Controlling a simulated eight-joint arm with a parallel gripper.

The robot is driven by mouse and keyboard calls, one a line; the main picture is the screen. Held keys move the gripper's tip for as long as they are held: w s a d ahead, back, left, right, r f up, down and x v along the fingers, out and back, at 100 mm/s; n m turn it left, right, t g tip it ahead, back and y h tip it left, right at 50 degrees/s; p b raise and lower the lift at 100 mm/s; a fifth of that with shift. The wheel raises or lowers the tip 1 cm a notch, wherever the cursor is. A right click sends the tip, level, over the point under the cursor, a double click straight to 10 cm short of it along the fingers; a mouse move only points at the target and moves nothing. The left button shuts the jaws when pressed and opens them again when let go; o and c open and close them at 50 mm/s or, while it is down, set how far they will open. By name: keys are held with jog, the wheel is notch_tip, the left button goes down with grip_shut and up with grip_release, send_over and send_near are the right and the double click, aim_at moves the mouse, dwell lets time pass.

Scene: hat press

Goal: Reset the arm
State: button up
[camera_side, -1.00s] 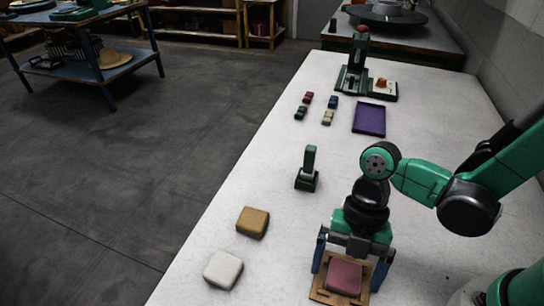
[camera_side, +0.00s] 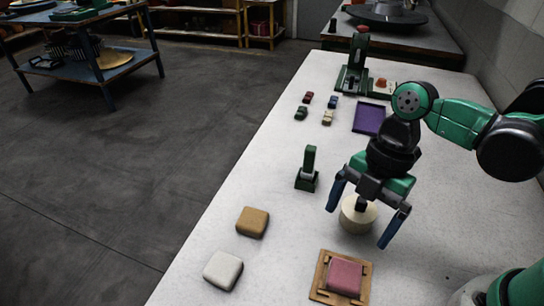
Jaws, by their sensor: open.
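My gripper (camera_side: 359,226) is in the side view, above the right middle of the white table. Its two blue fingers are spread wide apart and nothing is held between them. A round cream object with a dark knob (camera_side: 358,216) shows between and behind the fingers; whether it touches them I cannot tell. The pink block (camera_side: 345,277) sits in the wooden frame (camera_side: 322,294) at the near edge, clear of my gripper.
A tan block (camera_side: 252,222) and a white block (camera_side: 223,270) lie at left. A green stamp-like tool (camera_side: 308,170) stands left of my gripper. Farther back are several small coloured blocks (camera_side: 304,112), a purple tray (camera_side: 369,118) and a green press (camera_side: 355,65).

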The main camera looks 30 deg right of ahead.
jog(key=w+d+r+m+t, duration=0.1)
jog(key=d+m, duration=0.1)
jog(key=m, duration=0.2)
jog(key=w+d+r+m+t+h, duration=0.1)
jog(key=d+m+t, duration=0.1)
jog(key=m, duration=0.2)
jog(key=w+d+r+m+t, duration=0.1)
jog(key=d+m+t, duration=0.1)
jog(key=m, duration=0.2)
jog(key=shift+w+r, duration=0.2)
jog(key=shift+w, duration=0.05)
jog(key=shift+w+d+r+m+t+h, duration=0.3)
jog(key=shift+d+r+m+t, duration=0.35)
jog(key=shift+m, duration=1)
jog(key=shift+w+d+r+m+t+h, duration=0.15)
jog(key=shift+d+r+m+t+h, duration=0.3)
jog(key=shift+d+m, duration=0.8)
jog(key=shift+w+d+r+m+t+h, duration=0.25)
jog(key=shift+d+r+m+t+h, duration=0.25)
jog(key=shift+m, duration=1.5)
